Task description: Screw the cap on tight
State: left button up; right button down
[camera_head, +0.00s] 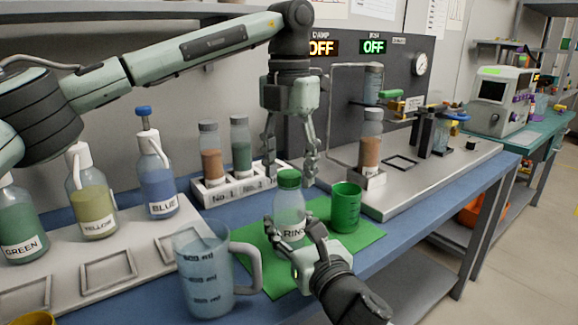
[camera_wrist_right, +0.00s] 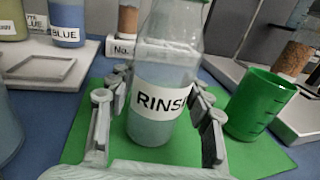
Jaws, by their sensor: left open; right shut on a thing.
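The clear RINSE bottle (camera_head: 290,211) stands upright on a green mat (camera_head: 262,268), with a green cap (camera_head: 289,179) on its top. In the right wrist view the bottle (camera_wrist_right: 165,75) shows its white label, and its top is cut off. My right gripper (camera_head: 293,229) is shut around the bottle's body, with its fingers (camera_wrist_right: 160,95) on both sides of the label. My left gripper (camera_head: 289,170) points down over the bottle, open, its fingertips apart on either side of the cap. Whether the fingertips touch the cap cannot be told.
A green beaker (camera_head: 346,207) stands right of the bottle. A large measuring jug (camera_head: 204,279) stands at the front left. Behind are a vial rack (camera_head: 243,189) and the BLUE bottle (camera_head: 158,185). A metal platform (camera_head: 432,180) with apparatus is at the right.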

pick_arm(q)
notch_tip(320, 180, up, 12)
dwell(0.6)
pick_arm(e)
jog(key=c, duration=0.6)
grip_release()
jog(key=shift+s, duration=0.1)
jog(key=v, duration=1.2)
